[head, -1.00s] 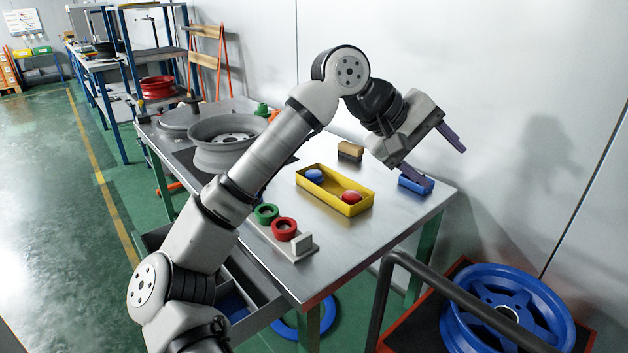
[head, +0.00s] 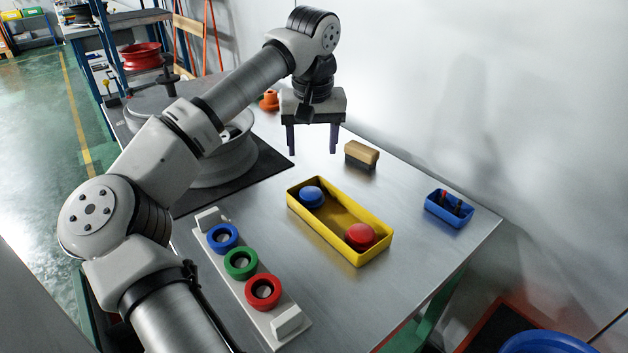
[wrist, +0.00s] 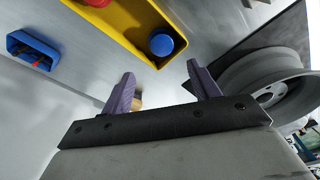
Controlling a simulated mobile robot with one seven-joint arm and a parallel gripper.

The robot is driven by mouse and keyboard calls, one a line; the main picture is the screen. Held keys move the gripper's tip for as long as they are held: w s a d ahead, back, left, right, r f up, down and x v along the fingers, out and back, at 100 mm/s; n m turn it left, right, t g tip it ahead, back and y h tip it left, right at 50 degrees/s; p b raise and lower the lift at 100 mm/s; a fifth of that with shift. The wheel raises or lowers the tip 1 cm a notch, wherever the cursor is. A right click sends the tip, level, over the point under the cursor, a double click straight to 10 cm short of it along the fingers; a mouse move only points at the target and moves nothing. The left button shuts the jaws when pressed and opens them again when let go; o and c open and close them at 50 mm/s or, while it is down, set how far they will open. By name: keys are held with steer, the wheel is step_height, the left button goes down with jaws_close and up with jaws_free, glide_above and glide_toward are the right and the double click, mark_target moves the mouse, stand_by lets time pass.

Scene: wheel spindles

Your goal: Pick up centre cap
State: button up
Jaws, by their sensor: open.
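The yellow tray (head: 376,254) on the metal table holds two round caps, a blue cap (head: 312,196) at its far left end and a red cap (head: 359,236) at its near right end. In the wrist view the blue cap (wrist: 162,43) shows beyond the fingers, and the red cap (wrist: 97,2) is cut off at the top edge. My gripper (head: 312,152) is open and empty, pointing down above the table behind the tray, apart from both caps. In the wrist view its purple fingers (wrist: 161,84) are spread.
A grey wheel rim (head: 232,165) lies on a dark mat at left. A white holder with blue, green and red rings (head: 263,292) is at front. A brush (head: 361,155) and a small blue bin (head: 448,210) stand behind and right of the tray. The right table corner is clear.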

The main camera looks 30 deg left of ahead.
glide_above(311, 193)
steer(key=f, duration=0.7)
steer(key=shift+s+d+f, duration=0.3)
steer(key=shift+d, duration=0.05)
steer(key=shift+w+a+f+p, duration=0.15)
steer(key=shift+f+p, duration=0.1)
steer(key=shift+f, duration=0.75)
steer(key=shift+w+a+f+p, duration=0.1)
steer(key=shift+f+p, duration=0.15)
steer(key=shift+f, duration=0.75)
steer(key=shift+w+a+f+p, duration=0.15)
steer(key=shift+f+p, duration=0.1)
steer(key=shift+f, duration=0.75)
steer(key=shift+s, duration=0.1)
steer(key=shift+c, duration=0.3)
steer(key=c, duration=0.7)
